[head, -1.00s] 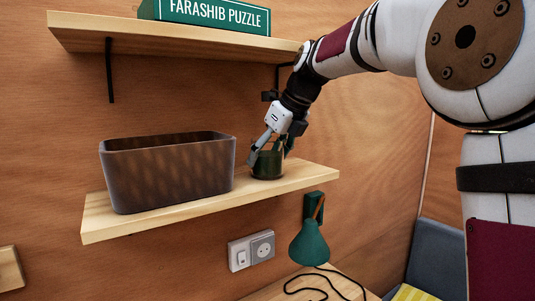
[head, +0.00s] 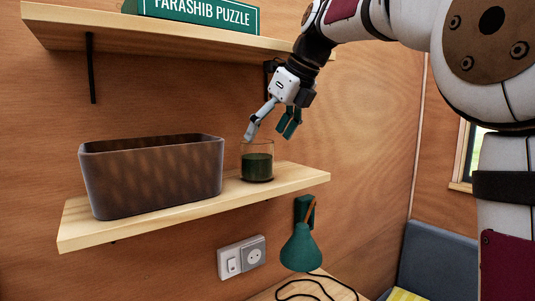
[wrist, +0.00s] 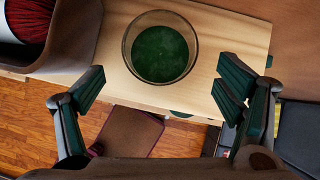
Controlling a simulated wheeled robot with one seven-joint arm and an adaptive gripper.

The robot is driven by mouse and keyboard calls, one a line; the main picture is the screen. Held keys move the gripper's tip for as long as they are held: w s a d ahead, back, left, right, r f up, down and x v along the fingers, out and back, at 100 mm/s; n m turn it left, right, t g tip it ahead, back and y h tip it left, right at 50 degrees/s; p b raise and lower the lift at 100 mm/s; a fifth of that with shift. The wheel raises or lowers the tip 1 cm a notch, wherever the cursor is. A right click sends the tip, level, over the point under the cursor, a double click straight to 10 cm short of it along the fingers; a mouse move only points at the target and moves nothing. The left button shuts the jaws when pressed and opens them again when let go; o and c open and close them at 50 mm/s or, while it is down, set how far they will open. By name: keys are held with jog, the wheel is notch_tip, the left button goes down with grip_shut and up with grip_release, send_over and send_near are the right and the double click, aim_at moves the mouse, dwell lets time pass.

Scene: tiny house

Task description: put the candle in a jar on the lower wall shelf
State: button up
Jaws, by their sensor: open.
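The candle in a jar (head: 257,166), a clear glass with dark green wax, stands upright on the lower wall shelf (head: 293,179), to the right of a brown basket. In the wrist view the candle (wrist: 160,52) shows from above, resting on the light wood shelf (wrist: 236,40). My gripper (head: 270,132) is open and empty, above and slightly right of the jar, apart from it. In the wrist view my gripper's spread fingers (wrist: 158,92) frame the space below the jar in the picture.
The brown basket (head: 150,180) fills the shelf's left part; red yarn (wrist: 42,18) shows inside it. An upper shelf (head: 160,40) with a green puzzle box (head: 195,12) hangs above. A green lamp (head: 301,248) is below. The shelf's right end is bare.

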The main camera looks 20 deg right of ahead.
jog(key=s+f+n+h, duration=0.1)
jog(key=s+f+n, duration=0.6)
jog(key=s+n, duration=0.3)
jog(key=s+a+f+n+h, duration=0.1)
jog(key=s+f+n, duration=0.5)
jog(key=s+n, duration=0.4)
jog(key=s+f+n+h, duration=0.1)
jog(key=s+f+n, duration=0.6)
jog(key=s+n, duration=0.2)
jog(key=shift+s+a+f+n, duration=0.3)
jog(key=shift+s+n, duration=0.1)
jog(key=shift+n, duration=0.1)
jog(key=shift+f, duration=0.1)
jog(key=shift+w+f+b, duration=0.65)
jog(key=shift+w+b, duration=0.1)
